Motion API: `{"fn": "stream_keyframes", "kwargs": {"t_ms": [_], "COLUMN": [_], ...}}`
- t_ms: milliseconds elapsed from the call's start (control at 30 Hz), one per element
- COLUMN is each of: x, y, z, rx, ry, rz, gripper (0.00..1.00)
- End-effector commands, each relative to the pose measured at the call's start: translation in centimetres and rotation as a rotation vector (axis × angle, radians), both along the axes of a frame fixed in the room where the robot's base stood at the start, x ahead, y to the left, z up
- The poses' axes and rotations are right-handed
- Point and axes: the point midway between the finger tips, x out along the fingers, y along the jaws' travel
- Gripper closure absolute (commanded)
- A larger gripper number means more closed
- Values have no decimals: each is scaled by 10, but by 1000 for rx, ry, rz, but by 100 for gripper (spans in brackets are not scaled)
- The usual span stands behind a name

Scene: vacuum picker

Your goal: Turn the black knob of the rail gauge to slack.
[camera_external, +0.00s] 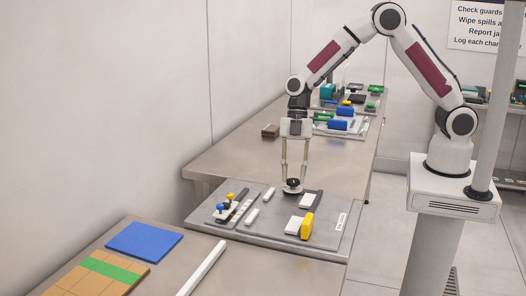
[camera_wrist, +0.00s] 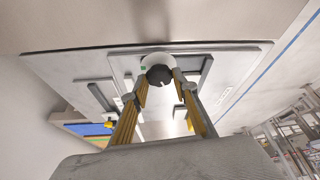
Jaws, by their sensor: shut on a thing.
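The black knob (camera_external: 292,183) sits on a grey panel (camera_external: 262,233) that lies on the bench, and my gripper (camera_external: 293,181) is straight above it with the fingertips down at the knob. In the wrist view the dark round knob (camera_wrist: 159,75) shows between my two yellow fingers, with a pale disc (camera_wrist: 160,61) behind it. My gripper (camera_wrist: 158,80) is shut on the knob. The gauge's markings and the knob's pointer are too small or hidden to read.
A yellow block (camera_external: 307,226) stands on the panel at the right, and small blue and yellow knobs (camera_external: 225,200) at the left. A blue mat (camera_external: 144,242) and a white bar (camera_external: 203,267) lie in front. Colored parts (camera_external: 340,125) fill trays behind.

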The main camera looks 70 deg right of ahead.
Motion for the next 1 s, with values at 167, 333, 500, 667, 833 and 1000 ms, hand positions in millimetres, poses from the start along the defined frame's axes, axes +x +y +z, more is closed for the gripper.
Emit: {"fn": "stream_keyframes", "kwargs": {"t_ms": [167, 333, 500, 667, 833, 1000], "x": [-1, -1, -1, 0, 0, 0], "y": [-1, -1, -1, -1, -1, -1], "z": [-2, -2, -2, -1, -1, 0], "rx": [-3, -3, -4, -3, -1, -1], "ry": [3, 3, 3, 2, 1, 0], "rz": [35, 41, 41, 40, 39, 39], "gripper": [93, 93, 93, 55, 55, 55]}}
